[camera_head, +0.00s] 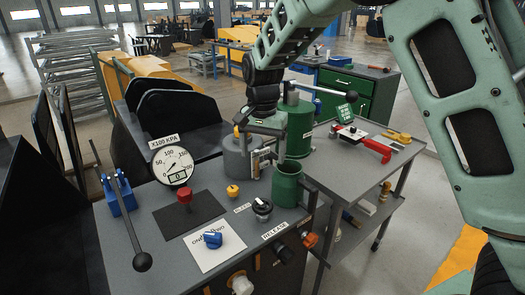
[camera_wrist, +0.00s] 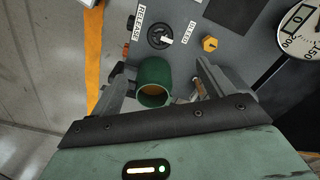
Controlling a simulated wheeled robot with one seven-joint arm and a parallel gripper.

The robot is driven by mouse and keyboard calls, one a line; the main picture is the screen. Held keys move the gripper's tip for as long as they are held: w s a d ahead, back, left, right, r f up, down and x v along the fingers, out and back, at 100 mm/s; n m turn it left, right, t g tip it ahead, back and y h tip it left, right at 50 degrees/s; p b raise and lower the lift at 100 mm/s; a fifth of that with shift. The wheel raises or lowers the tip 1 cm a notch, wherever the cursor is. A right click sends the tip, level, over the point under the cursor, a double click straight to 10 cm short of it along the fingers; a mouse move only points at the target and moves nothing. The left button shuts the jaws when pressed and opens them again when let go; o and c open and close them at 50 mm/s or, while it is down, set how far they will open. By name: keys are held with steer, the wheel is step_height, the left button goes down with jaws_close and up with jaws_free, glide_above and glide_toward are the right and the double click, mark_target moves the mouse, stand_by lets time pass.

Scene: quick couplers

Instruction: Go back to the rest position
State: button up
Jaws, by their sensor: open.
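My gripper (camera_head: 262,163) hangs above the panel's back right part, pointing down. In the wrist view my gripper (camera_wrist: 162,88) is open, with its two fingers apart. A green cylindrical cup (camera_head: 287,183) stands on the panel just right of the fingers. In the wrist view the green cup (camera_wrist: 155,80) shows between the fingers, with its open mouth and a tan inside. I cannot tell whether a finger touches it. A small brass fitting (camera_wrist: 197,88) shows near one finger in the wrist view.
A green tank (camera_head: 298,125) stands behind. A side table (camera_head: 340,180) with tools is to the right.

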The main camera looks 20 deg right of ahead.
stand_by(0.3)
steer(key=s+a+r+n+y, duration=0.1)
steer(key=s+a+n, duration=0.3)
steer(key=s, duration=0.4)
steer(key=s+a+r+n, duration=0.2)
steer(key=s+a+n, duration=0.1)
steer(key=s, duration=0.6)
steer(key=s+f+n, duration=0.1)
steer(key=s+n, duration=0.7)
steer(key=s, duration=0.8)
steer(key=shift+d+f, duration=0.4)
steer(key=shift+s, duration=0.1)
